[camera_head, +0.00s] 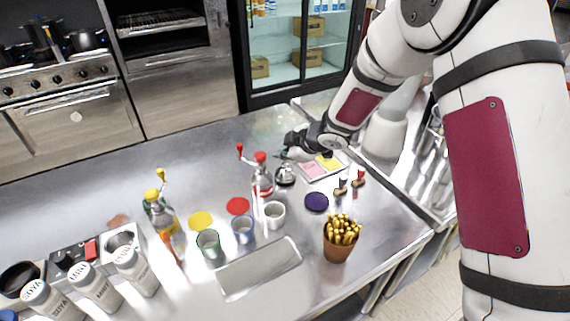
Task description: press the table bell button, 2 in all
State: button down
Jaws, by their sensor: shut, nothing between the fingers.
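The table bell (285,177) is a small silver dome on the steel counter, just right of a red-capped bottle (262,178). My gripper (282,156) reaches in from the upper right, with its fingertips shut and empty. In the picture the fingertips appear just above and behind the bell. I cannot tell whether they touch its button, which is too small to make out.
A pink and yellow pad (322,167) and two small stamps (350,184) lie right of the bell. Coloured discs, cups (274,214), a pot of gold sticks (340,243) and a tray (258,270) stand nearer. The counter behind is clear to the left.

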aim_at(284, 165)
jog(key=shift+f, duration=0.15)
dwell(0.4)
jog(key=shift+f+b, duration=0.25)
jog(key=shift+b, duration=0.05)
jog(key=shift+f+b, duration=0.35)
jog(key=shift+f, duration=0.2)
dwell(0.8)
jog(key=shift+r, duration=0.15)
jog(key=shift+r+p, duration=0.6)
jog(key=shift+r, duration=0.2)
jog(key=shift+r+p, duration=1.6)
jog(key=shift+r, duration=0.9)
